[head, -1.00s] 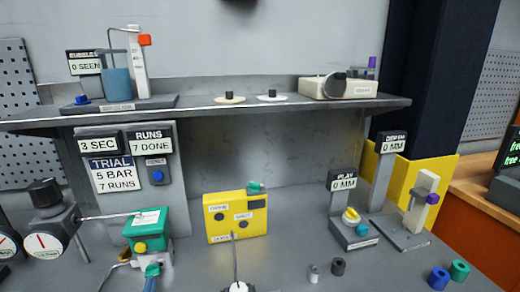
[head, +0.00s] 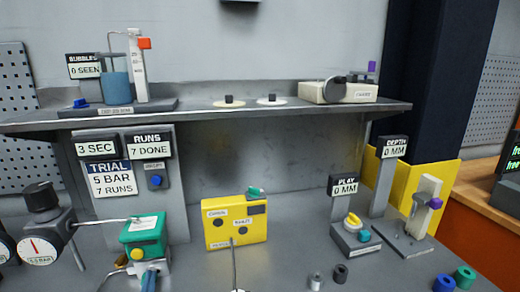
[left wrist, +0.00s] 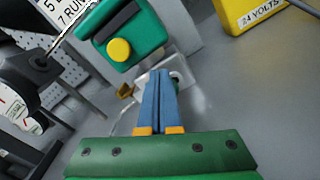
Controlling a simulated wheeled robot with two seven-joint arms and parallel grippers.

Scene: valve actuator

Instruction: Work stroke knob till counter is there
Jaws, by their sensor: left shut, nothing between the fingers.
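The green actuator box (head: 143,235) stands at the lower left with a round yellow knob (head: 137,254) on its front. Its label is too small to read. In the left wrist view the green box (left wrist: 125,32) and yellow knob (left wrist: 119,50) are at upper left. The counter under RUNS (head: 150,149) reads 7 DONE. The trial card (head: 112,178) reads 5 BAR, 7 RUNS. My left gripper (left wrist: 160,74) has its blue fingers together and empty, below and right of the knob. In the head view it (head: 149,272) is just below the green box. My right gripper is not in view.
A gauge (head: 39,251) and black knob (head: 41,195) stand left of the green box. A yellow 24-volt box (head: 236,232) is to the right. A display (head: 97,148) reads 3 SEC, with a blue button (head: 156,181) nearby. A shelf (head: 200,116) overhangs the bench.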

